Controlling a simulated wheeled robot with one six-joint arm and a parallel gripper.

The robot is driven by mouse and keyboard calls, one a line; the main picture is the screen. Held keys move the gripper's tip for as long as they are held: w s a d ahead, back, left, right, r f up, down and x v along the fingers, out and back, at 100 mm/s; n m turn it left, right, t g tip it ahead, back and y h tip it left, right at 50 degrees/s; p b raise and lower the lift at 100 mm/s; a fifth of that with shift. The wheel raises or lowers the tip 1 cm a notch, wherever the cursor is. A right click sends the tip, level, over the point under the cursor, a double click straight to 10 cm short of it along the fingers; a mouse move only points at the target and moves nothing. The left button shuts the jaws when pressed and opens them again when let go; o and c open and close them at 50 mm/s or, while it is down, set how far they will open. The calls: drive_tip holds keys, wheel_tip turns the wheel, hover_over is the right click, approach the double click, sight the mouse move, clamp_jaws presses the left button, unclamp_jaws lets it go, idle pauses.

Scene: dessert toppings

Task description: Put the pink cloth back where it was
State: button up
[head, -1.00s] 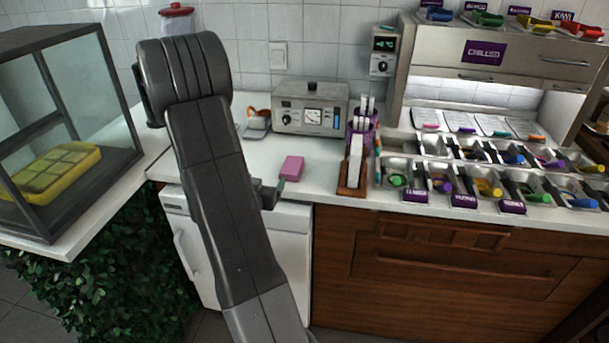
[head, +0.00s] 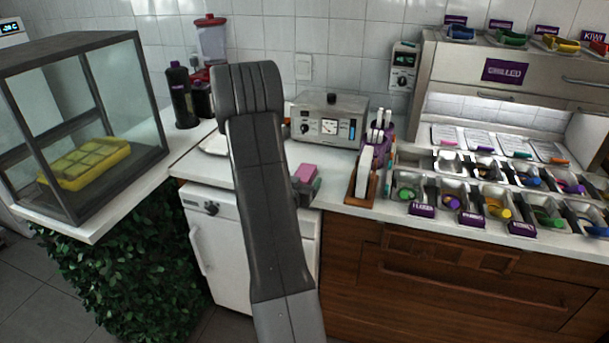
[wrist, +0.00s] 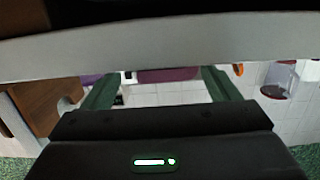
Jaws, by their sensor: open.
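The pink cloth (head: 306,172) is a small folded block on the white counter, near its front edge, left of the wooden holder in the head view. My gripper (head: 306,188) is just in front of it at the counter edge, partly hidden by my arm. In the wrist view, my gripper (wrist: 162,82) has its two green fingers wide apart. A dark pink shape, likely the cloth (wrist: 168,75), shows between them, partly covered by a pale band. I cannot tell whether the fingers touch it.
A grey meter box (head: 328,122) stands behind the cloth. The wooden holder (head: 362,188) is to the right, then the topping trays (head: 490,206). A glass case (head: 80,130) stands on the left counter. A blender (head: 211,42) and dark bottles (head: 182,97) stand at the back left.

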sight(302, 175)
drive_tip(key=x, duration=0.1)
drive_tip(key=p+x, duration=0.1)
drive_tip(key=x, duration=0.3)
drive_tip(key=shift+w+a+r, duration=0.2)
drive_tip(key=shift+a, duration=0.05)
drive_tip(key=c, duration=1.1)
drive_tip(key=shift+c, duration=0.2)
